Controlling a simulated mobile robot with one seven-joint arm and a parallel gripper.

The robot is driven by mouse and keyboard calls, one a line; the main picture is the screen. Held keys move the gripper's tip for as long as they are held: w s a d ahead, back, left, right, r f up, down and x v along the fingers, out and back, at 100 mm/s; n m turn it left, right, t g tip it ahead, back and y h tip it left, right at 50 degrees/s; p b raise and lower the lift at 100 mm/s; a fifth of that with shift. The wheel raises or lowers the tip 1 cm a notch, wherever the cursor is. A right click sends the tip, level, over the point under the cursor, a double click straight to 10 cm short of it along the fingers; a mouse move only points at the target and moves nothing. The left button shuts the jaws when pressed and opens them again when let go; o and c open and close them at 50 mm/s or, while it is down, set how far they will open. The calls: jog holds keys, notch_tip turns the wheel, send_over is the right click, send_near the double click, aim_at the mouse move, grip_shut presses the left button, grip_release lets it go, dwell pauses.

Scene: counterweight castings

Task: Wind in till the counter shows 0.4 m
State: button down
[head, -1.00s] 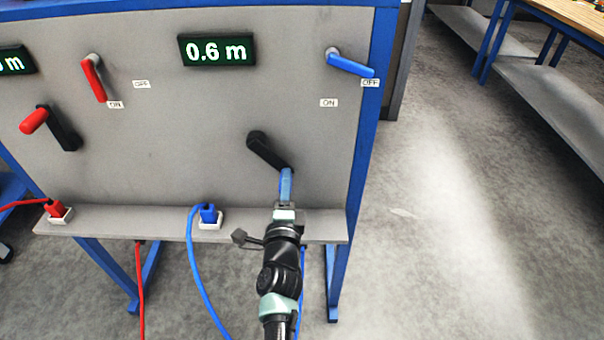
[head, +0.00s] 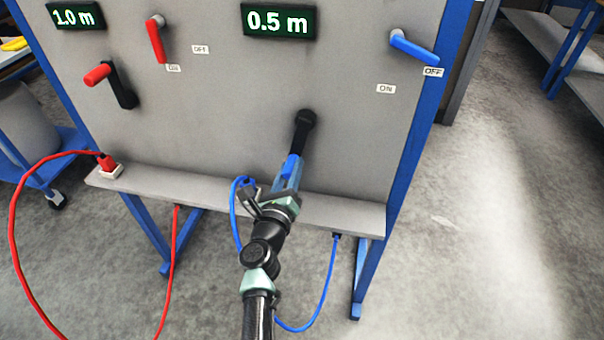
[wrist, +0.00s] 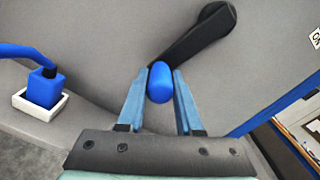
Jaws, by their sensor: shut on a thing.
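The counter (head: 278,21) above the blue side reads 0.5 m. The black crank arm (head: 302,132) hangs from its hub, pointing down and slightly left in the head view. My gripper (head: 290,172) is shut on the crank's blue handle (wrist: 161,83), which sits between the two fingers in the wrist view. The blue switch lever (head: 414,47) points right and down toward the OFF label (head: 433,72). The ON label (head: 386,89) is to its lower left.
At left are a second counter (head: 76,16) reading 1.0 m, a red lever (head: 156,40) near its ON label and a red-handled crank (head: 110,82). A red plug (head: 107,162) and a blue plug (wrist: 43,86) sit in sockets on the ledge (head: 250,190). Floor at right is clear.

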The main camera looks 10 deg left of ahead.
jog(key=shift+a+r+m+b, duration=0.1)
jog(key=shift+a+r+m, duration=0.15)
jog(key=shift+a+m, duration=0.45)
jog(key=shift+a+r+m+b, duration=0.15)
jog(key=shift+a+r+m, duration=0.25)
jog(key=shift+m, duration=0.35)
jog(key=shift+a+r+m+b, duration=0.1)
jog(key=shift+a+r+m, duration=0.05)
jog(key=shift+a+m, duration=0.55)
jog(key=c, duration=0.6)
grip_release()
jog(key=shift+o, duration=0.2)
jog(key=shift+d, duration=0.1)
jog(key=s+p, duration=0.3)
jog(key=s, duration=1)
